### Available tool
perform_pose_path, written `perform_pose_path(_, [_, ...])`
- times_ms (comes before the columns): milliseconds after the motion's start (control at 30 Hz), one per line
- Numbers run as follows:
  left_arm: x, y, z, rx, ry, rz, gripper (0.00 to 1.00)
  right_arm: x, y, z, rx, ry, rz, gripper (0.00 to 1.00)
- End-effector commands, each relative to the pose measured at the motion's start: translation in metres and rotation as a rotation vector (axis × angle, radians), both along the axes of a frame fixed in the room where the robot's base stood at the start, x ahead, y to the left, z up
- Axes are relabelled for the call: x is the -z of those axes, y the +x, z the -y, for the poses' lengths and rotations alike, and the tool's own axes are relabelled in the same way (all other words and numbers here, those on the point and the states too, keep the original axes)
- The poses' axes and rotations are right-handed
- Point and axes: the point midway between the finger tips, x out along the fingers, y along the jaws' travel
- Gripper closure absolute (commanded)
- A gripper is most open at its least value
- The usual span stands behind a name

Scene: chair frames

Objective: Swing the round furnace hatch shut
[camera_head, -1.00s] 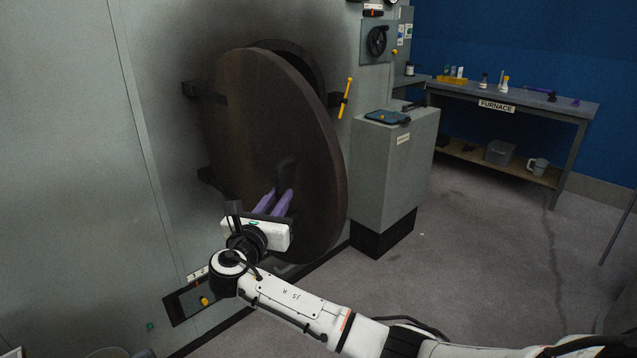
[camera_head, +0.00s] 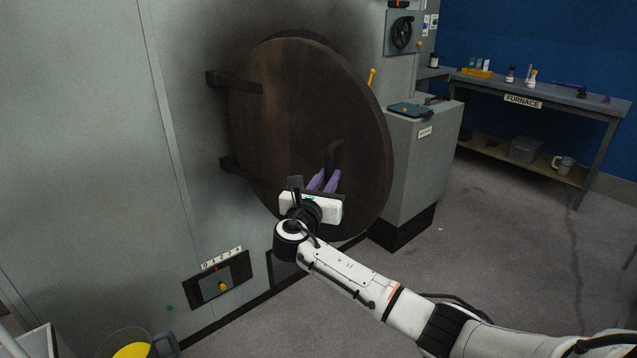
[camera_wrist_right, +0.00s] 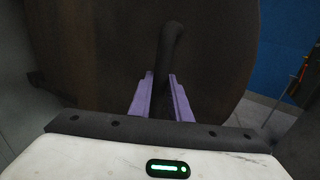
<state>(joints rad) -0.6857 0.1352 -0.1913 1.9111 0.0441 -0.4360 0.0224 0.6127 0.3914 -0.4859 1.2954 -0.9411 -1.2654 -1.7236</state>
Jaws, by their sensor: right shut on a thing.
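The round furnace hatch (camera_head: 310,110), a dark brown disc, hangs on two dark hinge arms at its left on the grey furnace wall. Its right edge stands out from the wall, and the opening behind it is hidden. It also fills much of the right wrist view (camera_wrist_right: 90,50). My right gripper (camera_head: 324,176) is at the lower part of the hatch face, its purple fingers shut on the dark hatch handle (camera_head: 336,154). In the right wrist view the handle (camera_wrist_right: 171,45) runs down between the fingers. My left gripper is not in view.
A grey cabinet (camera_head: 425,150) stands just right of the hatch. A bench labelled FURNACE (camera_head: 560,102) stands against the blue wall. A numbered panel (camera_head: 222,282) is low on the furnace wall, with a yellow-topped bucket (camera_head: 132,350) below. The floor at right is clear.

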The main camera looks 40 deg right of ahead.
Motion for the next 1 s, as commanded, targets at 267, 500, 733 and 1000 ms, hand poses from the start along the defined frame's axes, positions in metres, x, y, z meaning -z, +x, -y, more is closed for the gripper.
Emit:
perform_pose_path(267, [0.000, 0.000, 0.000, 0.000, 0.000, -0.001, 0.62, -0.005, 0.005, 0.029, -0.007, -0.005, 0.006, 1.00])
perform_pose_path(500, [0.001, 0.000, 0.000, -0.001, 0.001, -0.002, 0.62, -0.005, 0.005, 0.041, -0.007, -0.003, 0.007, 1.00])
perform_pose_path(733, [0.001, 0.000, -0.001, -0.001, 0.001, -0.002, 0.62, -0.005, 0.005, 0.041, -0.005, -0.003, 0.007, 0.78])
perform_pose_path(1000, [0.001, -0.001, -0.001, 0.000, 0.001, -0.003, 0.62, -0.003, 0.004, 0.041, -0.003, -0.001, 0.003, 0.61])
